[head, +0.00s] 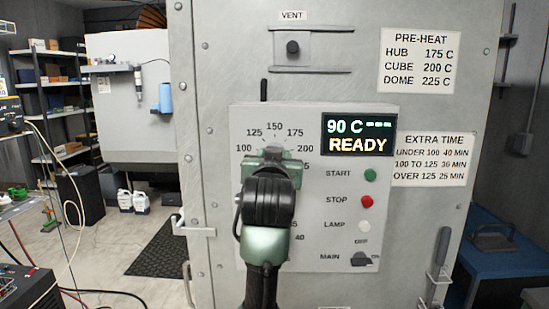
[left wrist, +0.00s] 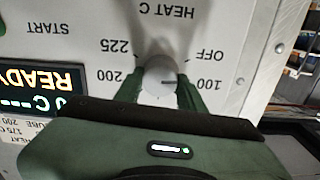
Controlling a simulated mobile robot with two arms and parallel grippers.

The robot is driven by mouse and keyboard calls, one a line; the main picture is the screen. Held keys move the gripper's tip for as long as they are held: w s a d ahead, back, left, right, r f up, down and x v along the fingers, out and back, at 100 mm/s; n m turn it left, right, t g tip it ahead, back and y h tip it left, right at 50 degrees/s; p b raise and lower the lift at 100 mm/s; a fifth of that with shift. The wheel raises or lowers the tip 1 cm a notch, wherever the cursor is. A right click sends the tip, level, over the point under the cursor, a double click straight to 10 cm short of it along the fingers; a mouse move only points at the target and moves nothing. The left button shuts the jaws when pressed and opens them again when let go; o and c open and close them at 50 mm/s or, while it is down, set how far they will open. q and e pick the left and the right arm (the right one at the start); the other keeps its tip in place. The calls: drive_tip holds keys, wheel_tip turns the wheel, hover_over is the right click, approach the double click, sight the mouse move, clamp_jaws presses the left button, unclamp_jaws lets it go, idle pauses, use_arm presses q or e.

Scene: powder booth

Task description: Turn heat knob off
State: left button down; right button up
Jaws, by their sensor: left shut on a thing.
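The heat knob (left wrist: 160,72) is a round, pale grey knob on the control panel (head: 310,262). The left wrist view shows it upside down, under the label HEAT C. A dark mark on its face points to the right of that view, roughly toward the 100 label and below OFF. My left gripper (head: 272,158) is at the dial in the head view and hides the knob there. In the left wrist view its green fingers (left wrist: 160,88) are on both sides of the knob, shut on it. My right gripper is not in view.
The display (head: 359,135) reads 90 C and READY. The green START button (head: 370,174), red STOP button (head: 367,201), LAMP button (head: 364,226) and MAIN switch (head: 362,259) are right of my arm. A door handle (head: 437,262) sticks out at lower right.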

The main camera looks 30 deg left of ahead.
use_arm(q)
drive_tip(key=n, duration=0.4)
drive_tip(key=shift+f+n, duration=0.2)
drive_tip(key=shift+n, duration=0.2)
idle(0.4)
drive_tip(key=c, duration=0.9)
unclamp_jaws()
drive_tip(key=shift+o, duration=0.2)
drive_tip(key=shift+r, duration=0.1)
drive_tip(key=shift+s, duration=0.1)
drive_tip(key=b+v, duration=0.1)
drive_tip(key=v, duration=0.6)
drive_tip(key=shift+s+d+b, duration=0.2)
drive_tip(key=shift+s+b, duration=0.05)
drive_tip(key=shift+b, duration=0.15)
